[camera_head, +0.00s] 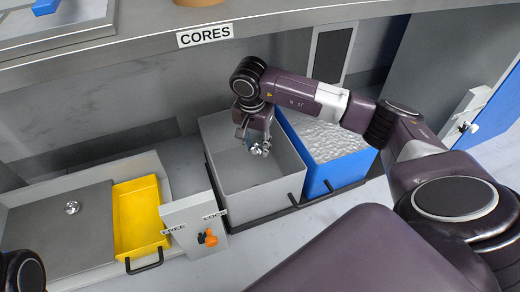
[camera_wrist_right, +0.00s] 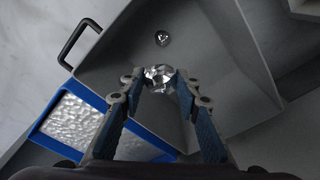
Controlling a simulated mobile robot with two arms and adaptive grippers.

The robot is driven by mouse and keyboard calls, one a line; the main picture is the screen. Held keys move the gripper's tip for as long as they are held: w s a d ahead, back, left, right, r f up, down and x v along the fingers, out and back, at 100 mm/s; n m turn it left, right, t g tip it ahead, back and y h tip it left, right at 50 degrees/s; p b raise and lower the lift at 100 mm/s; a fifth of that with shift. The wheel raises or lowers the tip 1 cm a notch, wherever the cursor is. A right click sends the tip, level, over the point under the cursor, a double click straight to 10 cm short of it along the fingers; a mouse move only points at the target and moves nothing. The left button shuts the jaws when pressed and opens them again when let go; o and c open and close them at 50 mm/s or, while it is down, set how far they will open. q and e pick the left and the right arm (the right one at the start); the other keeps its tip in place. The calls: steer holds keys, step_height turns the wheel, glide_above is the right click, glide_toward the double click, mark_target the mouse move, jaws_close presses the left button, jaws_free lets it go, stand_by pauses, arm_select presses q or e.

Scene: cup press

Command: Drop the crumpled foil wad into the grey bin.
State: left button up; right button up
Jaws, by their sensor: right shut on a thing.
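The grey bin (camera_head: 222,175) stands open in the middle of the head view, its grey inside showing. My right gripper (camera_head: 254,147) is over the bin's opening, pointing down. In the right wrist view my right gripper (camera_wrist_right: 158,80) is shut on a crumpled foil wad (camera_wrist_right: 158,73), shiny and silver, between its fingertips. A second small shiny lump (camera_wrist_right: 162,38) shows beyond it against the grey bin. Another shiny wad (camera_head: 72,207) lies on the flat grey panel at left. My left gripper is not in view.
A blue bin (camera_head: 318,186) with a bumpy silvery fill adjoins the grey bin on the right. A yellow tray (camera_head: 138,215) and a grey box (camera_head: 192,217) with an orange knob stand to the left. A shelf edge with a CORES label (camera_head: 205,35) runs above.

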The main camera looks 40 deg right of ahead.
steer(key=shift+w+d, duration=0.1)
steer(key=shift+w, duration=0.25)
steer(key=o, duration=0.8)
steer(key=r, duration=0.7)
steer(key=shift+s+a+r, duration=0.2)
steer(key=shift+s+a, duration=0.05)
steer(key=shift+a, duration=0.15)
